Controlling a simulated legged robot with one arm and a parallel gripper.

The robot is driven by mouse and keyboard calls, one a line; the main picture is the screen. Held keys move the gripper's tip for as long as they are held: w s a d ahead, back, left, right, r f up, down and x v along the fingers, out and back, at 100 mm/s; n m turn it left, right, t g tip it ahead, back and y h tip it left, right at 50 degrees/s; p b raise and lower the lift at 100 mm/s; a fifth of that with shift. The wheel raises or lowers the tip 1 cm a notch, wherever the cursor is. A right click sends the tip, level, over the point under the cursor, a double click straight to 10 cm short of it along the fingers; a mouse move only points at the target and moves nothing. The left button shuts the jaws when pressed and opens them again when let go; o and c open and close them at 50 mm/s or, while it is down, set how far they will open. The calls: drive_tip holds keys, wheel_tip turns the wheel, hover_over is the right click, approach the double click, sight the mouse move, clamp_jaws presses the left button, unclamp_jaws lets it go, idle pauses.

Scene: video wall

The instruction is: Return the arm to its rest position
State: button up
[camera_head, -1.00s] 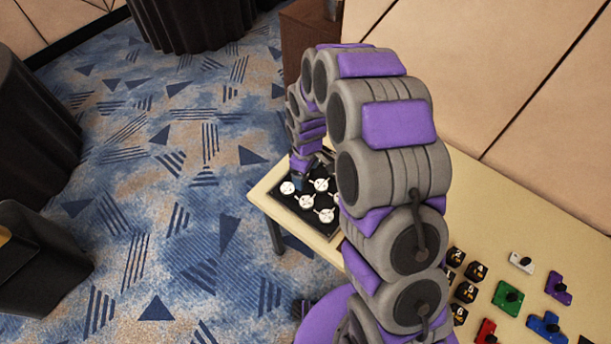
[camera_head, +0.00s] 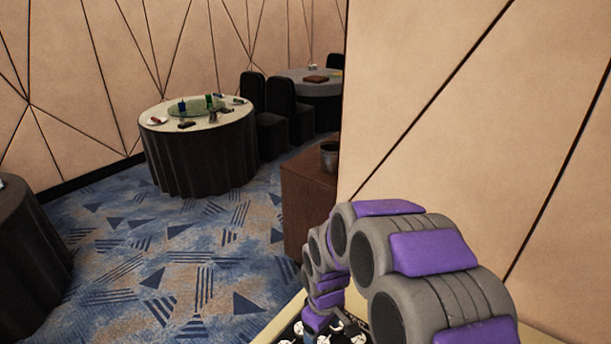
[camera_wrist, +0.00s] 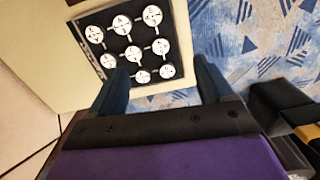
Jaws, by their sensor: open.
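My arm, grey with purple pads, arches up from the lower right of the head view and bends down over the table at the bottom. In the wrist view my gripper (camera_wrist: 160,92) shows two dark blue fingers set wide apart, with nothing between them. Beyond the fingertips is a black board (camera_wrist: 106,55) with several round white marked pieces on it. The board lies on a pale table (camera_wrist: 35,45). In the head view only part of the board's white pieces (camera_head: 340,330) shows at the bottom edge, partly hidden by my arm.
A panelled wall (camera_head: 430,90) stands close behind the arm. A brown cabinet (camera_head: 308,190) with a metal bucket (camera_head: 329,157) stands beyond it. A round table (camera_head: 205,150) and black chairs (camera_head: 270,130) are farther back. Patterned carpet (camera_head: 150,250) is open at left.

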drive_tip(key=s+d+r+m+b, duration=0.1)
drive_tip(key=s+d+r+m, duration=0.2)
drive_tip(key=s, duration=0.6)
drive_tip(key=s+d+r+m+g, duration=0.1)
drive_tip(key=s+d+r+m, duration=0.2)
drive_tip(key=s, duration=0.6)
drive_tip(key=s+d+r+m+b, duration=0.1)
drive_tip(key=s+d+r+m, duration=0.2)
drive_tip(key=s+r, duration=0.4)
drive_tip(key=s+d, duration=0.1)
drive_tip(key=s, duration=0.1)
drive_tip(key=shift+s+m+b, duration=0.3)
drive_tip(key=shift+b, duration=0.05)
drive_tip(key=shift+w, duration=0.1)
